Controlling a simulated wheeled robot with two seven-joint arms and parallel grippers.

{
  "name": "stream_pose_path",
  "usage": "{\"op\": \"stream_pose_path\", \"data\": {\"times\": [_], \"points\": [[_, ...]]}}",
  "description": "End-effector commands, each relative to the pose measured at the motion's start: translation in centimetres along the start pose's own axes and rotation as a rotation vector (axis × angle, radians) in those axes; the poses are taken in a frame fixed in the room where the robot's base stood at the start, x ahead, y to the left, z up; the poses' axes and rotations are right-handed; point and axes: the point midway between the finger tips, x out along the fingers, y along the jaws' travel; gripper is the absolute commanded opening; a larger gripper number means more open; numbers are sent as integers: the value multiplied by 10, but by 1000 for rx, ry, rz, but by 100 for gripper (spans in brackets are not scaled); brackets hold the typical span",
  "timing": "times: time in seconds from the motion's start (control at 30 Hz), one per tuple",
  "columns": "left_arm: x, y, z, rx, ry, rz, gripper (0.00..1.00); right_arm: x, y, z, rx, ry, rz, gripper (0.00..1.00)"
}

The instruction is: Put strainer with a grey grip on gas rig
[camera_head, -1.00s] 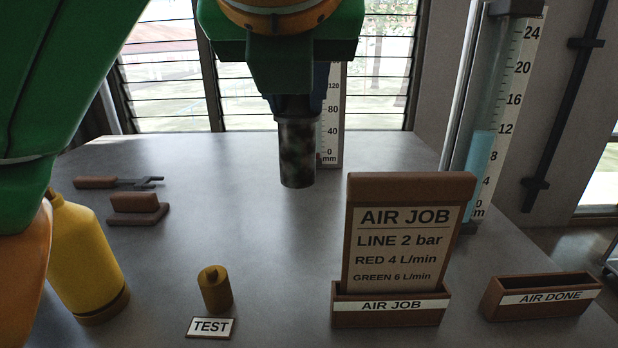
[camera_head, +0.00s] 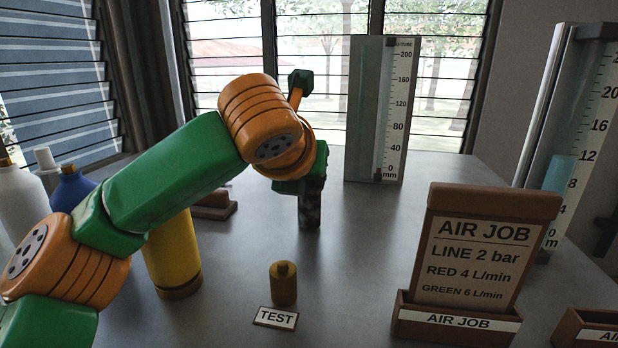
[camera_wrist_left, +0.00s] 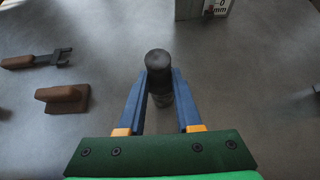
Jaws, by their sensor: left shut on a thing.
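My left gripper (camera_head: 312,180) is at mid-table, shut on a dark mottled cylinder (camera_head: 311,207). In the left wrist view, the blue fingers of the left gripper (camera_wrist_left: 161,78) close on either side of the cylinder, whose rounded black end (camera_wrist_left: 158,60) shows between them. The cylinder is upright in the head view; I cannot tell whether its lower end touches the table or which part is a grey grip. No part is clearly marked as the gas rig. A tall board with a mm scale (camera_head: 393,120) stands behind the gripper. My right gripper is not in view.
The AIR JOB holder (camera_head: 455,321) with its card, a yellow bottle (camera_head: 174,260), a brass weight (camera_head: 284,284) and the TEST label (camera_head: 275,317) stand nearer. A brown block (camera_wrist_left: 66,98) and a forked tool (camera_wrist_left: 40,59) lie left. Clear table surrounds the gripper.

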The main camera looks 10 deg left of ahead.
Motion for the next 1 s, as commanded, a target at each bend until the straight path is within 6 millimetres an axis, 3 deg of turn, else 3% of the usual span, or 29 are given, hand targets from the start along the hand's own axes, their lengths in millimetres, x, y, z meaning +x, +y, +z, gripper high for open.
{"op": "stream_pose_path", "data": {"times": [0.33,0.37,0.47,0.83,1.0], "points": [[3,0,-4,-1,-1,0,0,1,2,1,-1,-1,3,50],[2,0,-4,-1,-1,0,39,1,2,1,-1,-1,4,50],[2,0,-4,-1,-1,0,63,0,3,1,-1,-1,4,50],[-3,0,-1,-2,-3,0,63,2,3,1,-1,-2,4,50],[-38,-1,-2,-1,-7,-2,63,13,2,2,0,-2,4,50]]}}
